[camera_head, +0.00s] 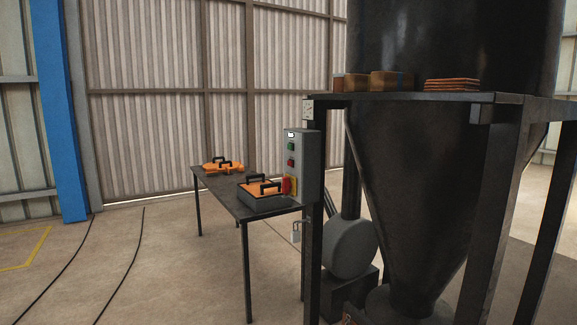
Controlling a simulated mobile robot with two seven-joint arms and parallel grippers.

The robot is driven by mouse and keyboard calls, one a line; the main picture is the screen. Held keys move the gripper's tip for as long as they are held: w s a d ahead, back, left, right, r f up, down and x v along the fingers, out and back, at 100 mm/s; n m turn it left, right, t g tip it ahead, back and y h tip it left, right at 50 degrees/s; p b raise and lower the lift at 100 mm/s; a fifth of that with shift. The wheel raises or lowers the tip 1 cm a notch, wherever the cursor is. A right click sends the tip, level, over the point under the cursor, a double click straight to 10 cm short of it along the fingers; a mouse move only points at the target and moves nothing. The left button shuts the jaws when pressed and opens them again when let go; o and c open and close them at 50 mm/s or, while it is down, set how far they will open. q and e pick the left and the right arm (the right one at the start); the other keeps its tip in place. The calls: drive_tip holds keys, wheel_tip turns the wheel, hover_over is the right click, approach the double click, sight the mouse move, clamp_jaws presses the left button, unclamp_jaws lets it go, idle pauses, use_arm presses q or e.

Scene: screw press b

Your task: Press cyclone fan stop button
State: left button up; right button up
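A grey control box (309,168) is mounted on the left front post of a black frame. Its front face shows a small white label at the top, a green button (291,146) below it and a red button (291,163) under that. A larger red and yellow switch (289,186) sits at the bottom of the face. The face is seen at an angle, and the labels are too small to read. Neither of my grippers shows in the head view.
A black table (228,192) with orange-lidded cases (262,188) stands left of the box, close to it. The large black cyclone hopper (410,170) and its frame fill the right. A padlock (296,231) hangs below the box. Open floor (170,270) lies at the front left.

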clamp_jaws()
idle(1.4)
